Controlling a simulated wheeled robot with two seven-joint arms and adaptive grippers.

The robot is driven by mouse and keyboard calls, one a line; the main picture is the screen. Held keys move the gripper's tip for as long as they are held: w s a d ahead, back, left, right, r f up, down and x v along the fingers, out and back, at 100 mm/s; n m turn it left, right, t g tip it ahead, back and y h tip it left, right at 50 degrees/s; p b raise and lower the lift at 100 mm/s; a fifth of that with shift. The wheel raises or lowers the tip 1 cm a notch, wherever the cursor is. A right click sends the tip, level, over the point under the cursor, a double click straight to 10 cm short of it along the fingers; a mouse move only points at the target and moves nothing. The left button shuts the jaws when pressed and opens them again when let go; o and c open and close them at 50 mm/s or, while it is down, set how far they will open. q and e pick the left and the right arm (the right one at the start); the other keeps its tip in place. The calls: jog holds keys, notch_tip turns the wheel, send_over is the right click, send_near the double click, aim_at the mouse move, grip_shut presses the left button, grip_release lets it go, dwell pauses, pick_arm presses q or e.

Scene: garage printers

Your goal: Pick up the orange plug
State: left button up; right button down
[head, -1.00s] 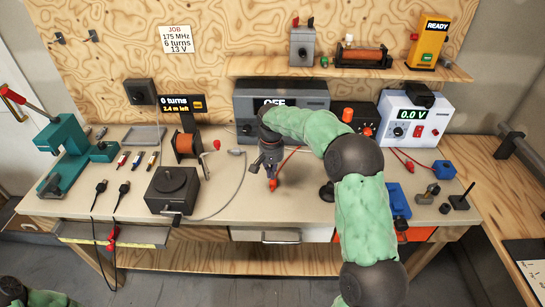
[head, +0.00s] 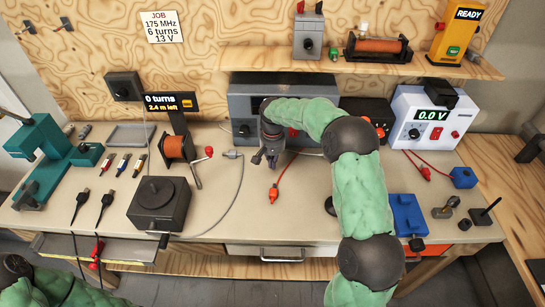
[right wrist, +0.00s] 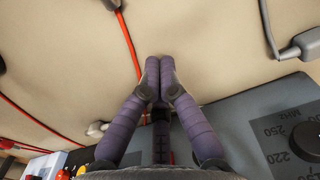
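The orange plug (head: 273,194) lies on the workbench top (head: 310,215), at the end of a thin red cable that runs back toward the grey box. My right gripper (head: 264,159) is above the bench, behind the plug and apart from it, in front of the grey box. In the right wrist view its fingers (right wrist: 160,66) are together with nothing seen between them. A red cable (right wrist: 128,40) runs past the fingers there. I cannot make out the orange plug in that view. My left gripper is out of view; only part of my left arm shows at the bottom left.
A grey box (head: 245,99) with a dial stands behind my right gripper. A black turntable (head: 159,205) and a grey cable (head: 239,190) are left of the plug. A blue fixture (head: 408,214) stands to the right. The bench around the plug is mostly clear.

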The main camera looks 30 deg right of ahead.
aim_at(272, 193)
notch_tip(272, 193, down, 4)
jog(key=shift+r+b, duration=0.2)
jog(key=shift+b, duration=0.15)
jog(key=shift+s+a+r+b, duration=0.15)
jog(key=shift+s+a, duration=0.25)
jog(key=shift+s, duration=0.25)
jog(key=shift+s+a+f+b, duration=0.15)
jog(key=shift+s+a, duration=0.2)
jog(key=shift+s, duration=0.25)
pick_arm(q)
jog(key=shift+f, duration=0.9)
pick_arm(e)
jog(key=shift+s+a+r, duration=0.1)
jog(key=shift+s+a, duration=0.25)
jog(key=shift+s, duration=0.15)
